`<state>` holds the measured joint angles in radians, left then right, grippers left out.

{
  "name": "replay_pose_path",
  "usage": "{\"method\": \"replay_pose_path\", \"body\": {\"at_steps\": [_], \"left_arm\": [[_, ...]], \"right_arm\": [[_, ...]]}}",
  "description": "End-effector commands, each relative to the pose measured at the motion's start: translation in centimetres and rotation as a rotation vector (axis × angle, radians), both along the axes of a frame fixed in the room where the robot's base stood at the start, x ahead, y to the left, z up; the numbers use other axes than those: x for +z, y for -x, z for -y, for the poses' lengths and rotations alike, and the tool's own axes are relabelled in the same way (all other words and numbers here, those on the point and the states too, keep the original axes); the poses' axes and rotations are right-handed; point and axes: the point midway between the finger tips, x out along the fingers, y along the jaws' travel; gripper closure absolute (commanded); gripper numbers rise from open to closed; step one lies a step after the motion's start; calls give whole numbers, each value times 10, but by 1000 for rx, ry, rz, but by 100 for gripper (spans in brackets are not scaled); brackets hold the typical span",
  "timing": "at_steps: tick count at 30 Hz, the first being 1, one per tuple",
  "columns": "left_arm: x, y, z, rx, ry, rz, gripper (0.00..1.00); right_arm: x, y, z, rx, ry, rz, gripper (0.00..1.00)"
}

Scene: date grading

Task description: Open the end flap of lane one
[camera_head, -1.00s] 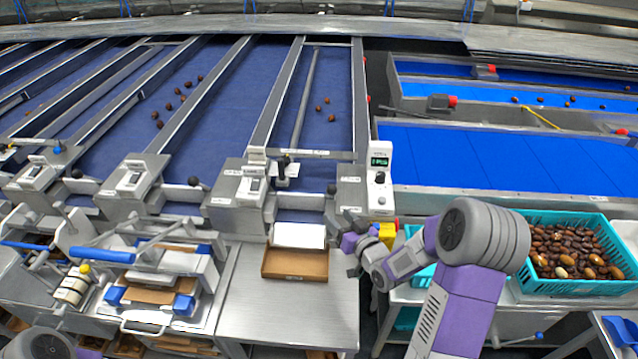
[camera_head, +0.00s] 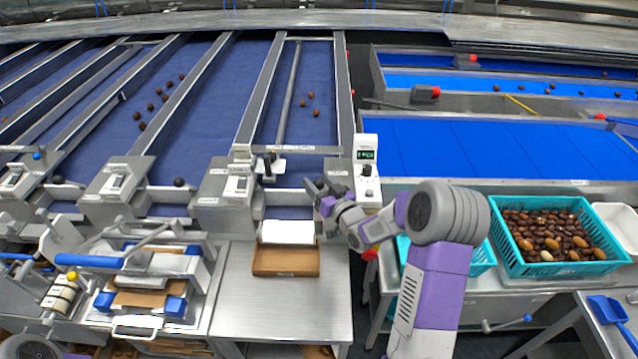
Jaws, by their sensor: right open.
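Lane one looks to be the rightmost blue belt lane (camera_head: 309,128), with several brown dates on it. Its end flap (camera_head: 288,192) is a grey bar across the near end of the belt, above a white chute (camera_head: 288,232). The flap looks closed. My right gripper (camera_head: 313,189) is open at the right end of this flap. It covers the place of the flap's black knob, and I cannot tell whether the fingers touch it. My left gripper is out of view; only a part of my left arm shows at the bottom left.
A brown cardboard tray (camera_head: 286,272) stands on the steel table (camera_head: 280,318) below the chute. A control box (camera_head: 367,170) stands just right of my right gripper. A teal crate of dates (camera_head: 508,262) is at the right. Neighbouring lanes have black knobs (camera_head: 178,182).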

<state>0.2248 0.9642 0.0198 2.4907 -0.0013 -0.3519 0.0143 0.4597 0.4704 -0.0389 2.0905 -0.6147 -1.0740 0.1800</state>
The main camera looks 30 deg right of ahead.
Motion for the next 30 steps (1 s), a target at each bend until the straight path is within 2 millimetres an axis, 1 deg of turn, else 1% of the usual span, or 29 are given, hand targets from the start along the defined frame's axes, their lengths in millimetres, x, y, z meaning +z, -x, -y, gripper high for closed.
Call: {"method": "replay_pose_path", "body": {"at_steps": [1,12,13,19,23,26,30], "left_arm": [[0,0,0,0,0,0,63],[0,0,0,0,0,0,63],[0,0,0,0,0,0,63],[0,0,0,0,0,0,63],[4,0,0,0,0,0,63],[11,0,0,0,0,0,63],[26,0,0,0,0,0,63]], "right_arm": [[0,0,0,0,0,0,41],[0,0,0,0,0,0,98],[0,0,0,0,0,0,100],[0,0,0,0,-1,-2,100],[3,-1,1,0,-8,-16,100],[6,-4,3,-1,-22,-39,100],[14,-11,8,-3,-60,-99,100]]}}
